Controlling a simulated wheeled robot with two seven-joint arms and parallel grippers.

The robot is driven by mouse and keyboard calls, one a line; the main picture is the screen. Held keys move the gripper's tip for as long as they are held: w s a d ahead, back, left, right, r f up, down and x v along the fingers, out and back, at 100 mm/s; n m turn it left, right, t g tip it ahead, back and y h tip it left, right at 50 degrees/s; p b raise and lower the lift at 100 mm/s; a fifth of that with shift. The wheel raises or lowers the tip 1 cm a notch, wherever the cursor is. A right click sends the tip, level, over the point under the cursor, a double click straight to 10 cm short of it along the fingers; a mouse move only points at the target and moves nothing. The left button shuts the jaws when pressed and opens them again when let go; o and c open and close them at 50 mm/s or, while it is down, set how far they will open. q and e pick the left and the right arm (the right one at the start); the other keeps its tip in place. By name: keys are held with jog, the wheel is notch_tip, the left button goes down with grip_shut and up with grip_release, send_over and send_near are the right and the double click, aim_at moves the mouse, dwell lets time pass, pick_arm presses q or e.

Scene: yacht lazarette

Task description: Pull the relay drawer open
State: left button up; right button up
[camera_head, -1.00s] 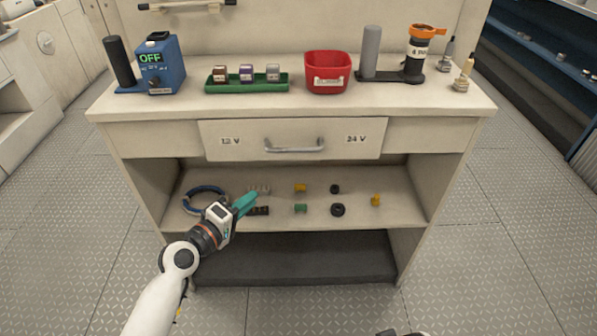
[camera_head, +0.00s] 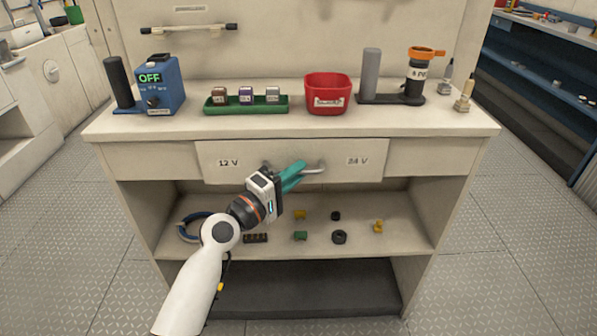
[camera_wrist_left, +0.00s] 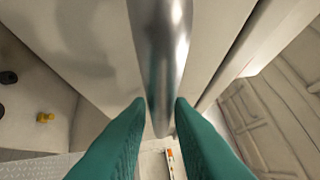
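The relay drawer (camera_head: 228,165) is a wide cream front under the worktop, marked 12 V and 24 V, and it looks shut. Its metal bar handle (camera_head: 316,169) is at its middle, partly hidden by my left gripper (camera_head: 297,173). In the left wrist view the handle (camera_wrist_left: 163,50) runs down between the two teal fingers (camera_wrist_left: 159,108). The fingers are open, one on each side of the bar, with a narrow gap showing on the left side. Whether the right-hand finger touches the bar I cannot tell. My right gripper is not in view.
On the worktop (camera_head: 290,124) stand a blue box reading OFF (camera_head: 161,88), a green tray (camera_head: 284,104) of relays, a red bin (camera_head: 327,95) and a dark stand (camera_head: 402,98). Small parts lie on the shelf (camera_head: 400,241) below. The floor in front is clear.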

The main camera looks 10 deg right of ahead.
pick_arm(q)
jog(key=shift+w+d+r, duration=0.1)
jog(key=shift+w+d, duration=0.3)
jog(key=shift+d, duration=0.1)
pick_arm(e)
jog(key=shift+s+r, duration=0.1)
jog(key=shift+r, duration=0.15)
pick_arm(q)
grip_shut()
jog(key=shift+s, duration=0.1)
